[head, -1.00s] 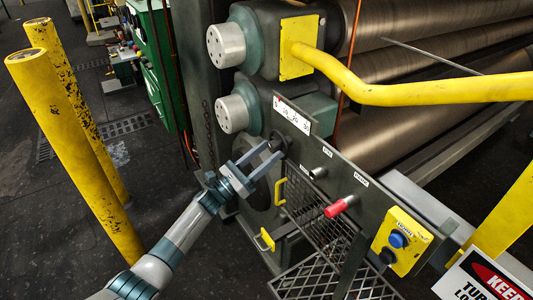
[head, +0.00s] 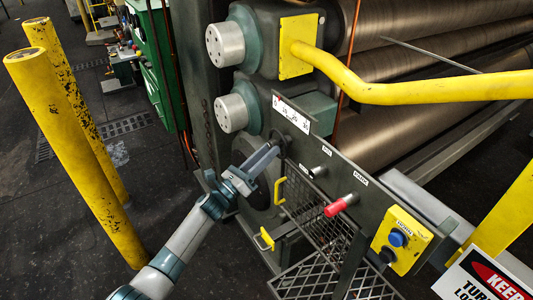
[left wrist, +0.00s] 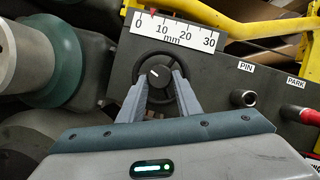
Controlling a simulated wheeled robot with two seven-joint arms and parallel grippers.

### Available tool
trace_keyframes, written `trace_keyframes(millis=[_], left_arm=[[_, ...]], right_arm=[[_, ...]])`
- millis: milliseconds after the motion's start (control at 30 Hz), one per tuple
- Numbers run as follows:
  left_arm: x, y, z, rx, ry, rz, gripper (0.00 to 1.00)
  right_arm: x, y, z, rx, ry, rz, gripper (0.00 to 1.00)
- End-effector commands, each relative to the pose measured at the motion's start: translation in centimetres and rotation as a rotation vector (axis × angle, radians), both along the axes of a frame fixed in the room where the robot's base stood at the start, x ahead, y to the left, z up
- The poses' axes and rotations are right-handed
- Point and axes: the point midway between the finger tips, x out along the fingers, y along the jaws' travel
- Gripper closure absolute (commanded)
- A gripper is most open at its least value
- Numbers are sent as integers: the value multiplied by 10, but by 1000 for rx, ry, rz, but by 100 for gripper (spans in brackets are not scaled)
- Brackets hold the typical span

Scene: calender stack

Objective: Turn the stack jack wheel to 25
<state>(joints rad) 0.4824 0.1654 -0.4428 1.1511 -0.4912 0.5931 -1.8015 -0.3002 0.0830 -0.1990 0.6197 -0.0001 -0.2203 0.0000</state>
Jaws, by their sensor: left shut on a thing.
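My left gripper (left wrist: 159,84) is shut on the wheel, one finger on each side. In the head view my left gripper (head: 269,156) reaches the panel from the left and partly hides the wheel. A white scale (left wrist: 174,32), marked 0, 10, 20 and 30 mm, sits just above the wheel. My right gripper is not in view.
Right of the wheel are the PIN post (left wrist: 243,98) and the red PARK handle (head: 341,206). A yellow button box (head: 401,241) is farther right. A yellow rail (head: 420,92) runs above the panel, and yellow posts (head: 75,150) stand at the left.

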Motion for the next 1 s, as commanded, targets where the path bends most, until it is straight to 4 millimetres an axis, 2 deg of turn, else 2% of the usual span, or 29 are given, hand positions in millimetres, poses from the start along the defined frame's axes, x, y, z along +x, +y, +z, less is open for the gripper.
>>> trace_keyframes(millis=[433, 1000], left_arm=[[-3, -2, 3, -167, 231, 1, 91], [-3, -2, 2, -196, 272, 0, 91]], right_arm=[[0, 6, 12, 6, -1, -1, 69], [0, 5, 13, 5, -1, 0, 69]])
